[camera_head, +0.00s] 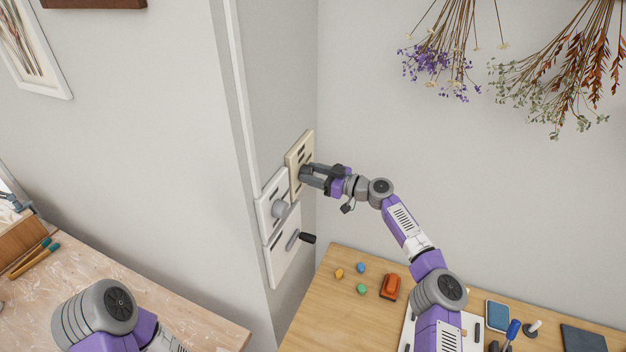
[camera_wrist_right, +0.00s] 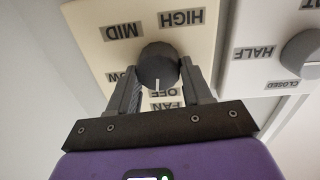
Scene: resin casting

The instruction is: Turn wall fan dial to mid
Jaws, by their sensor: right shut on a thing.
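The wall fan dial is a dark round knob (camera_wrist_right: 158,68) on a cream plate (camera_wrist_right: 90,18), labelled OFF, LOW, MID and HIGH, which appear upside down in the right wrist view. Its white pointer line is on the side toward OFF. In the head view the cream plate (camera_head: 300,148) is the top one on the narrow wall, and the dial is mostly hidden by my gripper. My right gripper (camera_head: 304,174) is shut on the dial, one finger on each side, as the right wrist view (camera_wrist_right: 160,62) shows. My left gripper is out of view; only its arm shows.
A white plate (camera_wrist_right: 239,27) with a grey knob (camera_wrist_right: 301,55), marked HALF and CLOSED, sits beside the dial plate. Below it in the head view is another plate with a dark-handled lever (camera_head: 307,238). A wooden table (camera_head: 325,300) with small items stands lower right.

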